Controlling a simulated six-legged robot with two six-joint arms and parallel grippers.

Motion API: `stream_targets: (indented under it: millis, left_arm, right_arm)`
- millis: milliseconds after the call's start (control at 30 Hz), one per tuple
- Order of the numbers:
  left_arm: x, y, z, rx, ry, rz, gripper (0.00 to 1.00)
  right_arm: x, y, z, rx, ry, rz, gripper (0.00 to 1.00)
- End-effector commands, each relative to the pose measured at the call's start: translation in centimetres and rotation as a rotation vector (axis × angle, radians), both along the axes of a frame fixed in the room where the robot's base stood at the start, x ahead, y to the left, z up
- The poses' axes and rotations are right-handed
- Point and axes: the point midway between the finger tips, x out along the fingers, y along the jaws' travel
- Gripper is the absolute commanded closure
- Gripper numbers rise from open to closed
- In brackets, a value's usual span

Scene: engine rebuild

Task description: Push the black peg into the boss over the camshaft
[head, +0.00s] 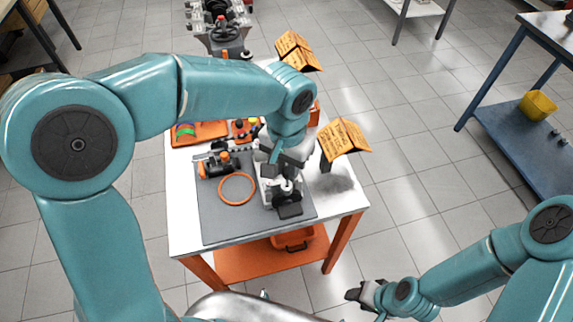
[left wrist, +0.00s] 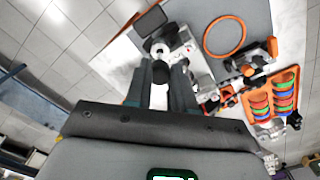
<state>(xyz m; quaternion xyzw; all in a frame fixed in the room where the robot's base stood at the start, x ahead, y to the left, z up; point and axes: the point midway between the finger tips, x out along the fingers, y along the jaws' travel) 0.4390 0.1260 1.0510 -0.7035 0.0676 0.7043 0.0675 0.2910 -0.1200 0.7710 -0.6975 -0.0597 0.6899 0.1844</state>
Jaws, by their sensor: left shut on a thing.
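My left gripper (head: 282,168) is above the grey engine part (head: 266,190) on the dark mat, pointing down at it. In the left wrist view its two fingers (left wrist: 170,72) are shut on the small black peg (left wrist: 160,70). A pale round boss (left wrist: 160,49) shows just beyond the peg; I cannot tell whether the peg touches it. The engine part also shows in the left wrist view (left wrist: 196,62). I cannot make out the camshaft. My right gripper (head: 365,293) is low at the right, off the table; its jaw state is unclear.
An orange ring (head: 237,204) and a black-and-orange tool (head: 217,165) lie on the mat (head: 222,228) left of the engine part. Orange trays (head: 184,140) of coloured rings sit at the back. An orange folded sign (head: 343,139) stands at the right.

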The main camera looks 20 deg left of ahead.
Motion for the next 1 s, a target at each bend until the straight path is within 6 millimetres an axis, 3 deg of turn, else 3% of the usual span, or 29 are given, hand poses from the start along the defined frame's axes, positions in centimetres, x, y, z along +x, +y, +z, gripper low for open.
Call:
stream_targets:
  millis: [1000]
  left_arm:
    - [-0.18,0.03,-0.59,0.0,0.0,0.0,1.0]
  right_arm:
    - [0.0,0.0,-0.62,0.0,0.0,0.0,0.56]
